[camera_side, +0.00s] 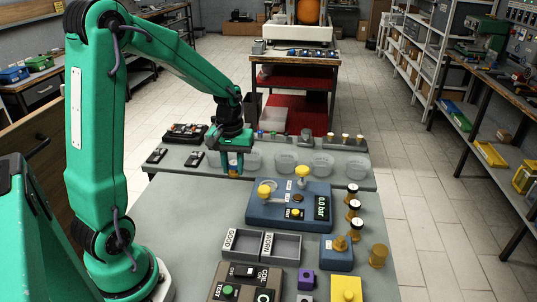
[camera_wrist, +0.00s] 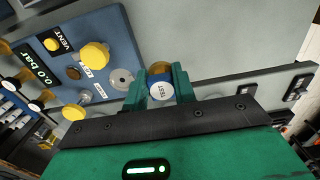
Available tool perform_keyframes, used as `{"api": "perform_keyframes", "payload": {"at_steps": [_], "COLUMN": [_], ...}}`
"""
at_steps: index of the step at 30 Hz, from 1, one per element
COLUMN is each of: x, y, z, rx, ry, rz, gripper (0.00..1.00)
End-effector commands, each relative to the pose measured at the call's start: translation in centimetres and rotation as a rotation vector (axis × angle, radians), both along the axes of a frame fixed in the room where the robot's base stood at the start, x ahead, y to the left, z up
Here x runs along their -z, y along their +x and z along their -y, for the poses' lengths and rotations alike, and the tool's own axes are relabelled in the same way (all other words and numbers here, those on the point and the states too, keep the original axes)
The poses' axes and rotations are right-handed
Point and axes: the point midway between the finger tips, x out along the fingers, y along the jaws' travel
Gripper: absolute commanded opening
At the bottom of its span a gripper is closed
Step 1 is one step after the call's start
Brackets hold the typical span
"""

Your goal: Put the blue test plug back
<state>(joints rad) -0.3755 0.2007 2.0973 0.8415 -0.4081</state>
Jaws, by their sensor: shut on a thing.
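My gripper (camera_side: 233,172) is above the back left of the bench, to the left of the blue test rig (camera_side: 318,188). In the wrist view my gripper (camera_wrist: 160,88) is shut on the blue test plug (camera_wrist: 159,92), which shows a white TEST label and a brass-coloured end. In the side view the fingers mostly hide the plug. The rig (camera_wrist: 98,18) has yellow knobs, a VENT button and a 0.0 bar display. A round grey port (camera_wrist: 121,78) on its face lies just left of my fingers; the plug is apart from it.
Clear round dishes (camera_side: 285,162) line the back shelf, close to my gripper. GOOD and WORN trays (camera_side: 262,246) lie in front of the rig. Brass fittings with white caps (camera_side: 353,205) stand to its right. A control panel (camera_side: 235,284) is at the front.

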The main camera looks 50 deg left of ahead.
Motion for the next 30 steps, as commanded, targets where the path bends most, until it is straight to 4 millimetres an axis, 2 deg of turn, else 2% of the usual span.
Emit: {"api": "perform_keyframes", "payload": {"at_steps": [8,19,30], "x": [1.0,5.7,6.7], "y": [-0.1,-0.1,-0.1], "z": [0.0,0.0,0.0], "rx": [0.000,0.000,0.000], "ry": [-0.001,-0.001,-0.001], "rz": [-0.003,-0.003,-0.002], "gripper": [0.00,0.00,0.00]}}
